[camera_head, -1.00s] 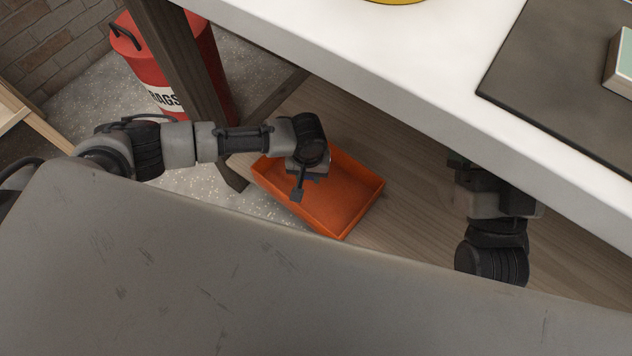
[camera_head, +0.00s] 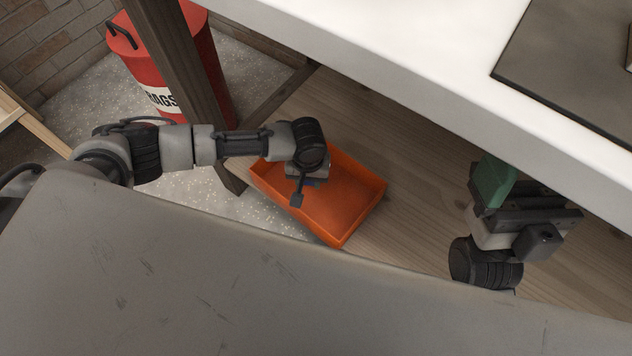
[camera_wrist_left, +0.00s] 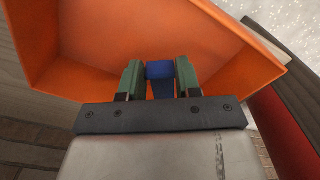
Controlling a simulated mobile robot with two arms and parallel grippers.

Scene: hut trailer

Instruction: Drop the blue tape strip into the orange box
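The orange box (camera_head: 350,215) is an open, shallow tray on the wooden lower shelf, below the white bench top. My left gripper (camera_head: 311,184) points down over the left part of the box. In the left wrist view the green finger pads are shut on the blue tape strip (camera_wrist_left: 160,72), with the box (camera_wrist_left: 215,45) around and beneath.
The white bench top (camera_head: 400,50) overhangs the shelf (camera_head: 415,200), with a dark mat (camera_head: 570,70) on it. A dark wooden leg (camera_head: 180,70) and a red rag can (camera_head: 205,60) stand at the left. The shelf right of the box is clear.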

